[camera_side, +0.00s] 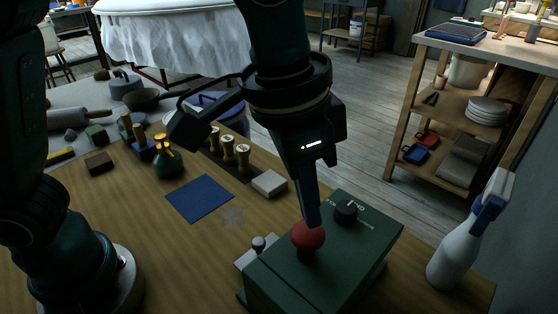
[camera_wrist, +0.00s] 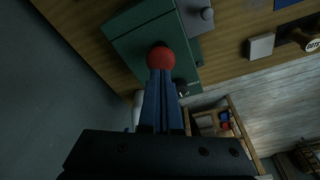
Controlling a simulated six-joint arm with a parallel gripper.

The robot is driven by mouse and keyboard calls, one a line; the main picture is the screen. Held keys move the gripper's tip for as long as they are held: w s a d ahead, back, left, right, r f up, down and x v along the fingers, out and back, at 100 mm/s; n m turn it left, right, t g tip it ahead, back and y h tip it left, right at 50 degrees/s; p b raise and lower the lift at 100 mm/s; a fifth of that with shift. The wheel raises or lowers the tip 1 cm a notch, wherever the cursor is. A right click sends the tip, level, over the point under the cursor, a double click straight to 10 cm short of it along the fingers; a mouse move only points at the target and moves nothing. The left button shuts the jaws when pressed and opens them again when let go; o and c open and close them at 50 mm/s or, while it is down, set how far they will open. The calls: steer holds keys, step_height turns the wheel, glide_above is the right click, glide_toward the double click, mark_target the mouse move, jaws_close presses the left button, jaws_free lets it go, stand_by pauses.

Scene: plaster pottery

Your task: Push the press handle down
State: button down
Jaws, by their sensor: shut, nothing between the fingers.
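The press is a dark green box (camera_side: 318,272) at the front right of the wooden table in the side view. Its handle ends in a red ball knob (camera_side: 308,235) above the box; the knob also shows in the wrist view (camera_wrist: 161,58). My gripper (camera_side: 313,221) is shut and empty, pointing down, with its blue fingertips at the top of the red knob. In the wrist view the closed fingers (camera_wrist: 160,75) meet the knob's edge. I cannot tell whether they press on it. A black dial (camera_side: 346,211) sits on the box's top. The handle's lever is mostly hidden.
A white spray bottle (camera_side: 457,245) stands right of the press. The table in front of the blue mat is clear.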

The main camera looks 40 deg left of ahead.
mark_target(305, 231)
steer(key=shift+f, duration=0.15)
stand_by(0.4)
steer(key=shift+f, duration=2.35)
steer(key=shift+r, duration=4.65)
